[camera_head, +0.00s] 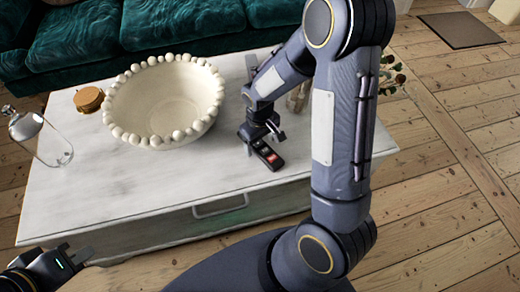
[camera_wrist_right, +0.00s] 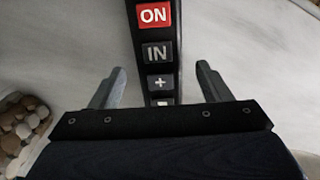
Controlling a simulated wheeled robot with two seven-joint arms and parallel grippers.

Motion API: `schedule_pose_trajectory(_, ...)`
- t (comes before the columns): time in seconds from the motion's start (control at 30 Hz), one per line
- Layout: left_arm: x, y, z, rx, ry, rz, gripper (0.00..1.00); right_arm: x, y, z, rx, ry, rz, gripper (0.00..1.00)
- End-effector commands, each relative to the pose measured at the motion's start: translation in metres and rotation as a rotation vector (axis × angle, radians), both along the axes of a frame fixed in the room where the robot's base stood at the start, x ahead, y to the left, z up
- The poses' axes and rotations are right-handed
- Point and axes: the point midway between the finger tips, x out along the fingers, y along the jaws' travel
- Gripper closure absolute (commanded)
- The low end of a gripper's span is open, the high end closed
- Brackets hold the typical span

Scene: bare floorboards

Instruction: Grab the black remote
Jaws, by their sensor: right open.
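The black remote (camera_head: 267,155) lies on the white table near its front right part. In the right wrist view the remote (camera_wrist_right: 156,52) has a red ON button, and its length runs between my fingers. My right gripper (camera_head: 263,135) is just above the remote. Its two fingers (camera_wrist_right: 160,88) are open, one on each side of the remote, with a gap to both. My left gripper (camera_head: 72,262) is at the lower left, in front of the table and away from the remote. Its fingers are too unclear to tell their opening.
The white table (camera_head: 110,205) also holds a large beaded bowl (camera_head: 150,110), an amber jar (camera_head: 88,99) and a glass cloche (camera_head: 48,142). A plant (camera_head: 392,75) shows behind my right arm. A green sofa (camera_head: 90,40) stands behind. The table's front left is clear.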

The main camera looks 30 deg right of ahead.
Motion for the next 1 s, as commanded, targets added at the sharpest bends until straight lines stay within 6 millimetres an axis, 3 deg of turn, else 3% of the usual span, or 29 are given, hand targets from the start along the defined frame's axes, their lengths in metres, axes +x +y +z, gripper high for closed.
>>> schedule_pose_trajectory(0.23, 0.0, 0.0, -0.0011, 0.0, 0.0, 0.0, 1.0, 0.0001, -0.0003, -0.0036, 0.0, 0.0, -0.001, 0.29)
schedule_pose_trajectory(0.63, 0.0001, 0.0, -0.001, 0.0, 0.0, 0.0, 1.0, 0.0001, -0.0002, -0.0033, 0.0, -0.001, 0.0, 0.8)
schedule_pose_trajectory(1.0, 0.0, 0.0, 0.0023, 0.0, 0.0, 0.0, 1.0, 0.0008, 0.0, 0.0044, 0.001, -0.003, 0.0, 0.81)
